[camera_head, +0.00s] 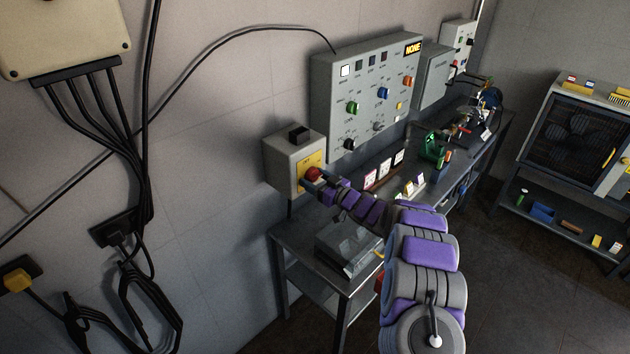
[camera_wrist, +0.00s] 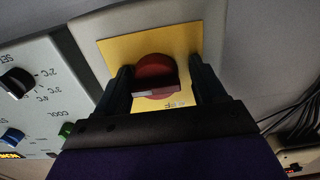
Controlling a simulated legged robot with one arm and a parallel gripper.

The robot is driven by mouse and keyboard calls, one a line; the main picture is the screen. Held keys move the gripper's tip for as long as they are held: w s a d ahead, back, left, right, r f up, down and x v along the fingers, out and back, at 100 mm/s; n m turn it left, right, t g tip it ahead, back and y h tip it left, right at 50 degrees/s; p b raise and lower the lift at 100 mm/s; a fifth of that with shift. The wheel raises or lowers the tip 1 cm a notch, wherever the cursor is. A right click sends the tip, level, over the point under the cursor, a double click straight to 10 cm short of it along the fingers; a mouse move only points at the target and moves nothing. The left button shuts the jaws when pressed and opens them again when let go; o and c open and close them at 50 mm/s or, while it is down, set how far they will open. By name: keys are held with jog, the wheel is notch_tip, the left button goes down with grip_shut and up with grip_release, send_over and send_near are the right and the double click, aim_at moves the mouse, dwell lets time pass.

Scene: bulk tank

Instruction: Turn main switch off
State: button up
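The main switch is a red rotary knob (camera_head: 313,173) on a yellow plate (camera_head: 311,160), on the front of a grey box (camera_head: 283,160) on the wall. In the wrist view the red knob (camera_wrist: 155,78) has a raised handle bar lying roughly across the picture. My gripper (camera_head: 308,181) is at the knob. In the wrist view its two dark fingers (camera_wrist: 158,88) stand on either side of the knob, with a gap visible at least on the right. Lettering on the plate is partly hidden by my gripper.
A control panel (camera_head: 362,90) with knobs and buttons hangs right of the switch box. A grey workbench (camera_head: 300,240) stands below along the wall. Black cables (camera_head: 100,120) hang at left. A dark-fronted cabinet (camera_head: 575,130) stands at right.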

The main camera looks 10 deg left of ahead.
jog(key=shift+d+r, duration=0.1)
jog(key=shift+d, duration=0.6)
jog(key=c, duration=0.3)
jog(key=shift+s+a+r, duration=0.1)
jog(key=shift+a, duration=0.05)
jog(key=c, duration=0.5)
jog(key=shift+n, duration=0.3)
jog(key=n, duration=0.2)
jog(key=shift+n, duration=0.4)
jog(key=n+b, duration=0.5)
jog(key=n, duration=0.9)
jog(key=shift+r+b, duration=0.15)
jog(key=shift+b, duration=0.25)
jog(key=shift+n, duration=0.4)
